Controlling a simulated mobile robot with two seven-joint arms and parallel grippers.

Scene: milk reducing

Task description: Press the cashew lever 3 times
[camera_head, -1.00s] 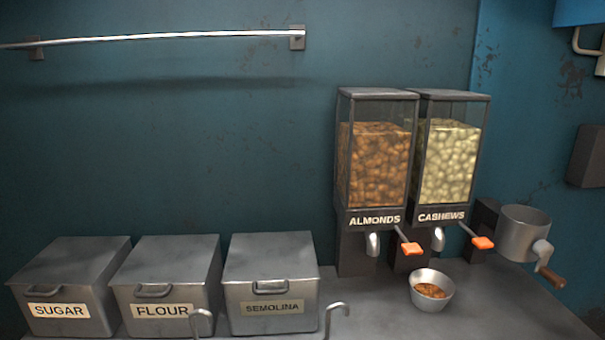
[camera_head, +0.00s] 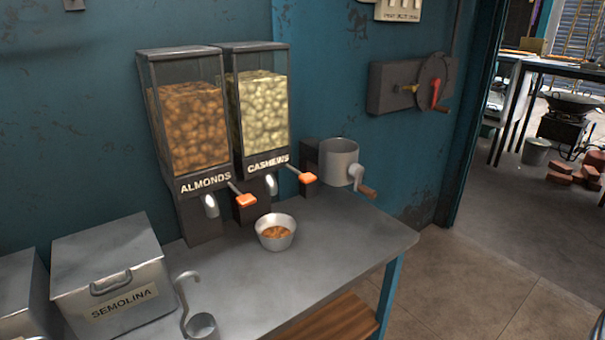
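The cashew dispenser (camera_head: 262,110) stands at the back of the counter, labelled CASHEWS and filled with pale nuts. Its lever has an orange tip (camera_head: 307,178) that sticks out to the front right. The almond dispenser (camera_head: 190,130) stands directly to its left, with its own orange-tipped lever (camera_head: 245,200). A small metal bowl (camera_head: 275,232) with some brown nuts in it sits on the counter in front of the cashew dispenser. Neither of my grippers shows in the head view.
A metal grinder (camera_head: 340,162) with a wooden-handled crank stands right of the dispensers. The semolina box (camera_head: 112,275) and a hooked ladle (camera_head: 200,324) are at the left. The counter (camera_head: 370,232) is clear at its right end. Open floor lies beyond.

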